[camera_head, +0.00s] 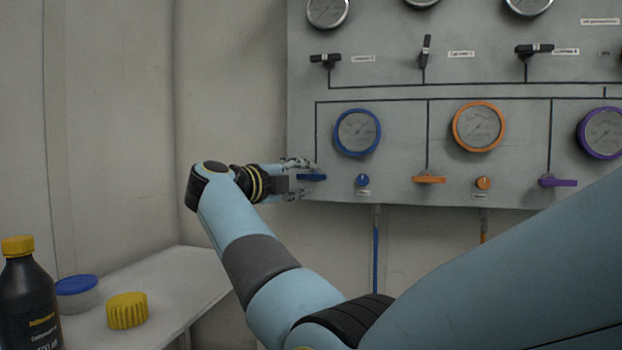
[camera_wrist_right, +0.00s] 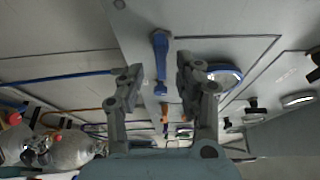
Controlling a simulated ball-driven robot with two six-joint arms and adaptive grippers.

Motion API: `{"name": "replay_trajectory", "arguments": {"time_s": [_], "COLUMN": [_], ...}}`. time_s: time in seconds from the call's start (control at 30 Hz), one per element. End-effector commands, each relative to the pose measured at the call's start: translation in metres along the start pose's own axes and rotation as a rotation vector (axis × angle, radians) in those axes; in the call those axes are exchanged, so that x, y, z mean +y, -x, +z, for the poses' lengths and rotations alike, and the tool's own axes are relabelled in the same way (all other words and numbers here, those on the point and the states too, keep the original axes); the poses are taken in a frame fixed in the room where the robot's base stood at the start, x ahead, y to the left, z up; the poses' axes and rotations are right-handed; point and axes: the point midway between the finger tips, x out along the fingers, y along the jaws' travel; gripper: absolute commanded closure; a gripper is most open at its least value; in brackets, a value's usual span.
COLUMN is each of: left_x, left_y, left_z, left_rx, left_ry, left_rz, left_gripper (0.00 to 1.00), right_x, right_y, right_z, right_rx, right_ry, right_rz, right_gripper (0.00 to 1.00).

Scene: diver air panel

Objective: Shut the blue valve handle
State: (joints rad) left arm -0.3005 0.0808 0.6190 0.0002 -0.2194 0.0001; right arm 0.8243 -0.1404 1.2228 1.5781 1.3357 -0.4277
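The blue valve handle (camera_head: 314,177) is at the lower left of the grey panel, below the blue-rimmed gauge, and lies level in the head view. My right gripper (camera_head: 300,180) is at it, with fingers above and below the handle. In the right wrist view the blue handle (camera_wrist_right: 161,62) shows between and beyond the two spread fingertips of my right gripper (camera_wrist_right: 157,80). A gap shows on each side, so the gripper looks open; contact is not visible. My left gripper is out of view.
A small blue knob (camera_head: 362,180) is just right of the handle. An orange handle (camera_head: 428,179) and a purple handle (camera_head: 557,182) are farther right. A white side table (camera_head: 185,285) holds a dark bottle (camera_head: 28,295), a blue-lidded tub (camera_head: 78,294) and a yellow cap (camera_head: 127,311).

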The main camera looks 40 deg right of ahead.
Motion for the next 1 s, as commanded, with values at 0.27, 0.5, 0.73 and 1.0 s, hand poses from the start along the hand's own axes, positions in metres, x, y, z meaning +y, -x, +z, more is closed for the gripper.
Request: {"name": "replay_trajectory", "arguments": {"time_s": [0.27,0.5,0.73,1.0], "left_x": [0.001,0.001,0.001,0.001], "left_y": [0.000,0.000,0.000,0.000], "left_z": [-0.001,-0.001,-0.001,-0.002], "left_rx": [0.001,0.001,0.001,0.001], "left_ry": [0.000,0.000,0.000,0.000], "left_rz": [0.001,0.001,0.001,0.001], "left_gripper": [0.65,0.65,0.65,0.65], "right_x": [0.001,0.000,0.000,-0.007], "right_y": [0.033,0.034,0.033,0.030], "right_z": [0.000,0.000,0.000,-0.001], "right_rx": [0.000,0.001,0.000,-0.165], "right_ry": [0.000,0.001,0.000,0.041], "right_rz": [0.001,0.000,0.000,-0.242], "right_gripper": [0.65,0.65,0.65,0.65]}}
